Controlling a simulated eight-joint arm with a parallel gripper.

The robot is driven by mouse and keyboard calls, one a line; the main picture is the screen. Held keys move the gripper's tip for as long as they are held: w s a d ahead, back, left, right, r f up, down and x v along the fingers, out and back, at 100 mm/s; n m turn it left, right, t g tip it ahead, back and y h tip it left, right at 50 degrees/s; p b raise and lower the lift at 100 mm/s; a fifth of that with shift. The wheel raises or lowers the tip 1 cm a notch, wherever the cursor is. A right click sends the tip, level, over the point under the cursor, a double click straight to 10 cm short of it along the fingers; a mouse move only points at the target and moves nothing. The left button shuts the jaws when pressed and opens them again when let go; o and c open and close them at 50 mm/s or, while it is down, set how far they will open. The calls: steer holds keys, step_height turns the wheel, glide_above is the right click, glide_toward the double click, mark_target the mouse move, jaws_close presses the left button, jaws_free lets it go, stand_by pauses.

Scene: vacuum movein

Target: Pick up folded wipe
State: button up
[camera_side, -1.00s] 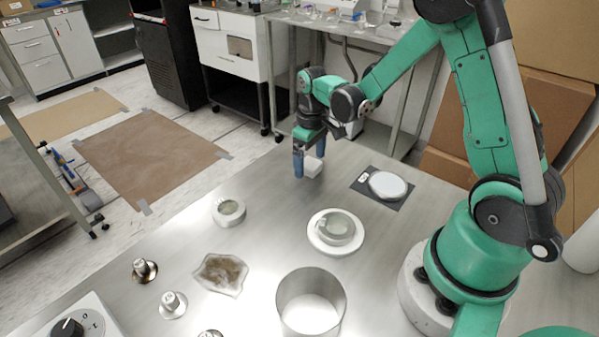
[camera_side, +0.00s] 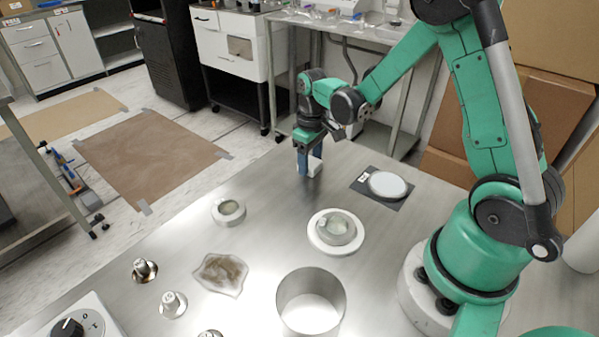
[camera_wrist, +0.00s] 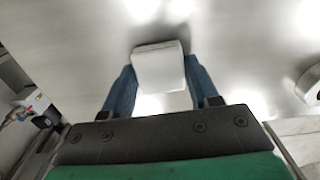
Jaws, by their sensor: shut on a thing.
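The folded wipe (camera_side: 315,168) is a small white block at the back of the steel table, partly hidden by my blue fingers in the side view. In the wrist view the wipe (camera_wrist: 160,67) lies between the two fingers, its far end reaching past them. My gripper (camera_side: 308,172) points down at the table and is shut on the wipe; it also shows in the wrist view (camera_wrist: 161,76). I cannot tell whether the wipe touches the table.
A dark pad with a white disc (camera_side: 388,184) lies right of the gripper. The table around the wipe is clear.

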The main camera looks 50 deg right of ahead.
step_height(320, 180, up, 20)
stand_by(0.4)
steer(key=shift+f, duration=0.1)
steer(key=o, duration=0.7)
steer(key=c, duration=0.6)
glide_toward(388, 184)
steer(key=shift+w, duration=0.1)
steer(key=shift+f, duration=3.05)
